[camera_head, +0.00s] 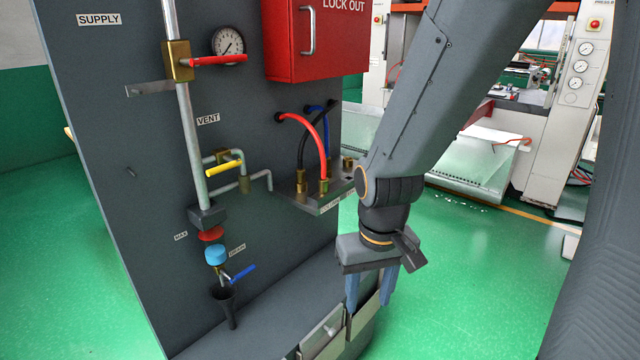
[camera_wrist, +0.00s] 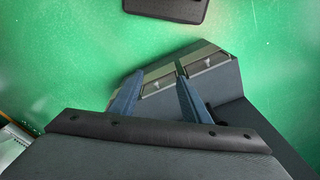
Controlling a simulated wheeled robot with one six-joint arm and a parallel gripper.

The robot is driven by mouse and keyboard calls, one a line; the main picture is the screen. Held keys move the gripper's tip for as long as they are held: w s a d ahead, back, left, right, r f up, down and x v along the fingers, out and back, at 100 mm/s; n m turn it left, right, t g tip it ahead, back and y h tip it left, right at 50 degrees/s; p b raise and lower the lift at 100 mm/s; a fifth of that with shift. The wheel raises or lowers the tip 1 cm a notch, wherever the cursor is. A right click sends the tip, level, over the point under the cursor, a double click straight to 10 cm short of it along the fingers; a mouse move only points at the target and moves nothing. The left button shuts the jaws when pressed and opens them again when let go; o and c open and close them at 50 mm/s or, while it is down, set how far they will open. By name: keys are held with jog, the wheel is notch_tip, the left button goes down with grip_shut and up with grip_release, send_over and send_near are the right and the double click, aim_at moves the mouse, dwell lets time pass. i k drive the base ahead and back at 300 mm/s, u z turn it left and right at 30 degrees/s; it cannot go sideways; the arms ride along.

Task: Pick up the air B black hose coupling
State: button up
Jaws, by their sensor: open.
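A black hose (camera_head: 303,143) arcs down to a brass coupling (camera_head: 301,190) on a small metal shelf (camera_head: 325,203) that juts from the dark panel. A red hose (camera_head: 322,130) ends in another brass coupling (camera_head: 323,186) just to its right. A further brass fitting (camera_head: 347,163) stands at the shelf's right, near a blue hose (camera_head: 316,108). The label on the shelf front is too small to read surely. My gripper (camera_head: 369,296) points down, open and empty, below and to the right of the shelf. Its blue fingers (camera_wrist: 159,76) also show in the wrist view, apart. No coupling shows there.
The dark panel (camera_head: 110,120) carries a red lockout box (camera_head: 315,40), a gauge (camera_head: 228,41), pipes and valve handles. Below my gripper is a grey base with metal plates (camera_head: 322,334). Open green floor (camera_head: 470,270) lies right.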

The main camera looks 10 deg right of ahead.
aim_at(300, 172)
jog(key=k, duration=0.5)
jog(key=z, duration=1.1)
jog(key=i, duration=1.05)
jog(key=u, duration=1.7)
